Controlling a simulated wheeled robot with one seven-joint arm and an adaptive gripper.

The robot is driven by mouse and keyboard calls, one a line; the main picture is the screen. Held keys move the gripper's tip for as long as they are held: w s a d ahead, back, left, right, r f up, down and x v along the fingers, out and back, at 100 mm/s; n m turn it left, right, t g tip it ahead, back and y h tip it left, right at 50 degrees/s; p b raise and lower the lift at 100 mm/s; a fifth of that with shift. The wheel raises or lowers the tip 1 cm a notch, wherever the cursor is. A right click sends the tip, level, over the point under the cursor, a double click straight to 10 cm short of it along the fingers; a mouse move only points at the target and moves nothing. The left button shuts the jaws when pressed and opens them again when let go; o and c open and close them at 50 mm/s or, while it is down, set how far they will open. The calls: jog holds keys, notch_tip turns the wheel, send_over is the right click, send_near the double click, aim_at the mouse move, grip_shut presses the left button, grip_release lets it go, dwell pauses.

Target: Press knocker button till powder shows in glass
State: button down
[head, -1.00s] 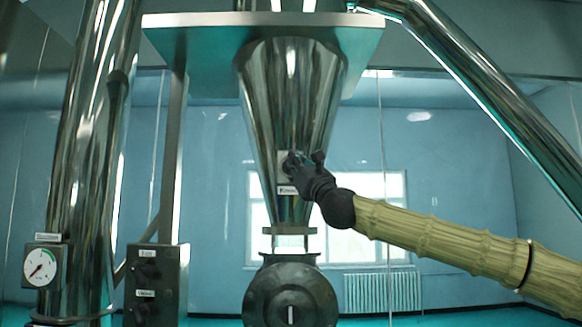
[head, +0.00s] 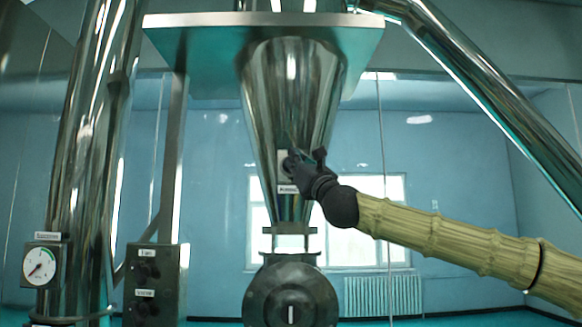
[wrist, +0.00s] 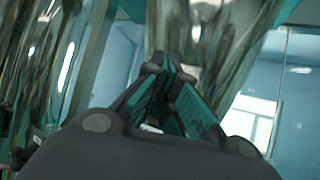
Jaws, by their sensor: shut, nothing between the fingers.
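The steel hopper cone (head: 288,95) stands in the middle of the head view. The knocker button's pale plate (head: 282,165) sits on its lower front, with a small label (head: 287,189) below. My dark gripper (head: 292,163) is shut and empty, its tips at the plate from the right. They cover the button, so I cannot tell whether it is pressed in. In the wrist view the closed fingers (wrist: 160,88) point at the shiny cone. The short sight glass (head: 290,243) below the cone looks clear, with no powder visible in it.
A round dark valve body (head: 290,295) hangs under the glass. A control box with knobs (head: 156,285) and a dial gauge (head: 41,266) stand at the left. A steel plate (head: 262,50) and a slanted pipe (head: 485,90) are above.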

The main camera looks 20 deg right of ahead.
jog(key=s+b, duration=0.1)
jog(key=s, duration=0.1)
jog(key=s+a+b, duration=0.1)
jog(key=s, duration=0.2)
jog(key=shift+a, duration=0.2)
dwell(0.9)
